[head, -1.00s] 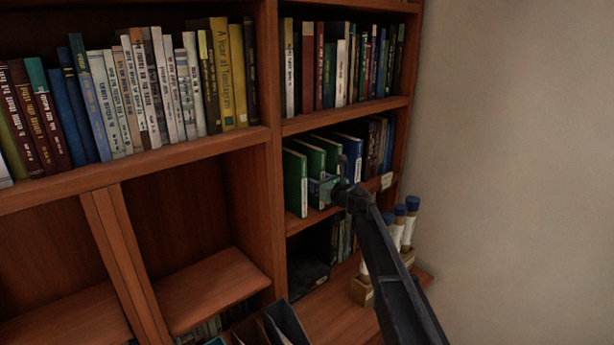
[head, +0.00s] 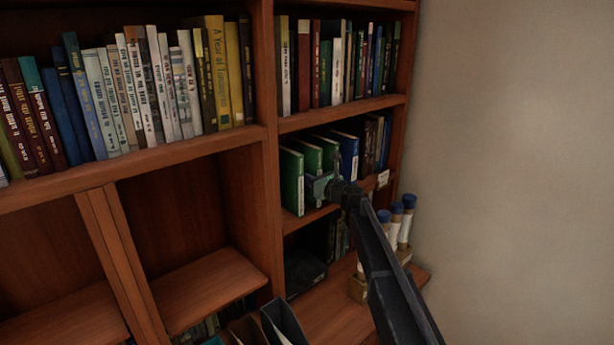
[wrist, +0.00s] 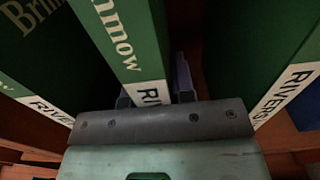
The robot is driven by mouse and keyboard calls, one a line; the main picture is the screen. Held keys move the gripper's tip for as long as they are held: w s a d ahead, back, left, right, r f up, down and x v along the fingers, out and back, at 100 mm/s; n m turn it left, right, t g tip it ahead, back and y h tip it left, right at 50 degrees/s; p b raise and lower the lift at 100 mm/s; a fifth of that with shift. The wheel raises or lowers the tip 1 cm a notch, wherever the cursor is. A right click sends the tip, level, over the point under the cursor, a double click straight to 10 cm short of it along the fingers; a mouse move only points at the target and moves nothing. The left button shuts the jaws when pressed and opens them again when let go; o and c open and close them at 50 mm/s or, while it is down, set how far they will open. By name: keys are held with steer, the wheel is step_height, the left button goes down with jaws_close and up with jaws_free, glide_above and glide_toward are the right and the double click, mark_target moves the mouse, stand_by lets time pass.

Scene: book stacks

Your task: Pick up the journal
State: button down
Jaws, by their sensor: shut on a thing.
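Several green journals with white labels stand upright on the middle right shelf. The leftmost green journal (head: 291,182) shows its spine side. My gripper (head: 320,187) is at the front of this group, reaching in from the right. In the wrist view, my gripper (wrist: 154,97) is shut on the middle green journal (wrist: 118,35), with one finger on each side of its spine near the white label. A green journal (wrist: 40,60) stands to its left and another (wrist: 280,60) to its right, both apart from it. The held journal's lower part is hidden by the gripper.
A blue book (head: 348,152) and darker books stand just right of the green ones. Blue-capped tubes (head: 403,222) stand in a holder at the lower right, close to my arm. The shelf above (head: 340,112) is close overhead.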

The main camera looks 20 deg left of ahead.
steer(key=r+p, duration=0.8)
steer(key=shift+s+d, duration=0.15)
steer(key=shift+d, duration=0.15)
steer(key=b, duration=0.1)
glide_toward(320, 159)
steer(key=v, duration=0.6)
steer(key=shift+d+f, duration=0.2)
steer(key=shift+f, duration=0.25)
